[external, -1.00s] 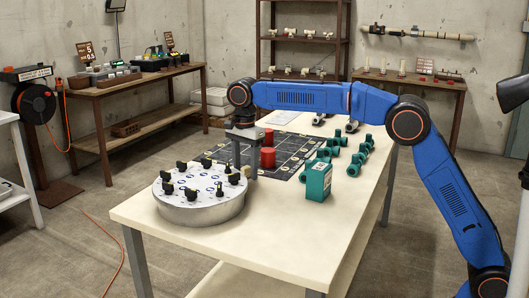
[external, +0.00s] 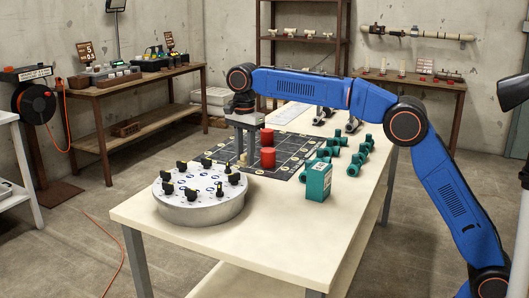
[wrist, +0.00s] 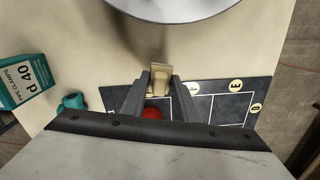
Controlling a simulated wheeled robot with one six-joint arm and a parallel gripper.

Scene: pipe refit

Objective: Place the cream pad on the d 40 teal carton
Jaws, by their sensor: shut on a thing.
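The cream pad (wrist: 158,80) is a small block held between the fingertips of my gripper (wrist: 160,84) in the wrist view. In the external view my gripper (external: 246,158) hangs just behind the round turntable, and the pad (external: 243,159) shows small at its tips. The d 40 teal carton (external: 318,183) stands upright on the table, right of my gripper and apart from it. In the wrist view the carton (wrist: 24,84) is at the left edge with its "d 40" label showing.
The silver turntable (external: 200,210) carries several black-handled fittings. Red cylinders (external: 268,158) stand on the dark gridded mat (external: 296,146) close to my gripper. Teal pipe fittings (external: 355,163) lie behind the carton. The table front (external: 260,238) is bare.

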